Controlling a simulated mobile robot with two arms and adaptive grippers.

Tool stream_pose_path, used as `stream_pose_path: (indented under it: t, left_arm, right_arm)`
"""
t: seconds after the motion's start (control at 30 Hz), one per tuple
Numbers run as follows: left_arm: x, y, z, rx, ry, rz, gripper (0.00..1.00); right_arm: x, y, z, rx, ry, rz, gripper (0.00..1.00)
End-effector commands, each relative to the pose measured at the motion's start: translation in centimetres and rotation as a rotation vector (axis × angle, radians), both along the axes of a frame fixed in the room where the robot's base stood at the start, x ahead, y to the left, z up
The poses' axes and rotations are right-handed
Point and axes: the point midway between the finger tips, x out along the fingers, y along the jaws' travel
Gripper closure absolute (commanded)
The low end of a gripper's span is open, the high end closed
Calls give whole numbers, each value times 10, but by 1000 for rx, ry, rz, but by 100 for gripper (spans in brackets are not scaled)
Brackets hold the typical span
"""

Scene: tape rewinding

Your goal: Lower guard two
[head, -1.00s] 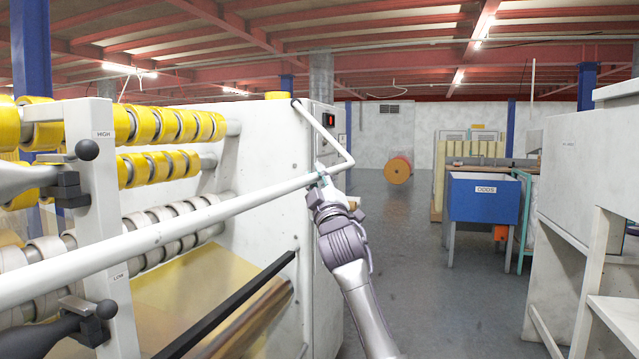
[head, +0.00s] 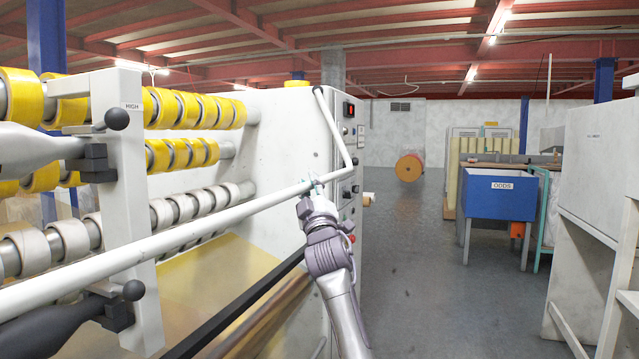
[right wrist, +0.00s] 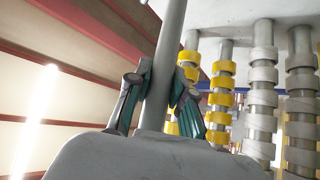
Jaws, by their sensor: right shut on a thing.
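The guard is a white bent bar (head: 190,233) that runs across the front of the tape machine in the head view. Its far arm bends up to the top of the machine's side panel. My right gripper (head: 311,185) is shut on the bar near its far bend. In the right wrist view the bar (right wrist: 170,45) passes between the two teal-edged fingers (right wrist: 165,100). The guard is in front of the rollers, about level with the white rolls. My left gripper is not in view.
Rollers with yellow tape rolls (head: 185,108) and white rolls (head: 165,212) sit behind the bar. A panel with a red display and buttons (head: 350,135) is on the machine's end. A blue ODDS bin (head: 498,194) stands right. The grey floor (head: 415,270) between is clear.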

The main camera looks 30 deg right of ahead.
Motion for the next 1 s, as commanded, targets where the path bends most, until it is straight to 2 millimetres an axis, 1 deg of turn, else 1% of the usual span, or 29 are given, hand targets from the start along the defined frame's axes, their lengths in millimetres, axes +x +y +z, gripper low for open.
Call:
stream_pose_path:
  t: [0.03, 0.13, 0.3, 0.67, 0.7, 0.77, 0.8, 0.83, 1.0]
  left_arm:
    - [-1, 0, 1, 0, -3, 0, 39]
    - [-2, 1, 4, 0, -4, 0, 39]
    - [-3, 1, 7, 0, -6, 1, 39]
    - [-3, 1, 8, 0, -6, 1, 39]
    - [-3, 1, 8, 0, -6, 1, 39]
    - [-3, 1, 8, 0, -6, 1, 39]
    - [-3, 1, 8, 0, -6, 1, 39]
    - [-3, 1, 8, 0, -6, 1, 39]
    - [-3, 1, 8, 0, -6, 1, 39]
  right_arm:
    - [3, 3, -6, 0, 6, 1, 100]
    - [5, 5, -9, 0, 6, 1, 100]
    - [7, 6, -10, 0, 6, 1, 100]
    - [8, 7, -11, 0, 8, 3, 100]
    - [8, 7, -11, 1, 7, 3, 72]
    - [8, 7, -11, 0, 8, 3, 62]
    - [8, 7, -11, 0, 7, 4, 55]
    - [8, 7, -10, 0, 6, 3, 52]
    - [7, 6, -9, 0, 4, 1, 52]
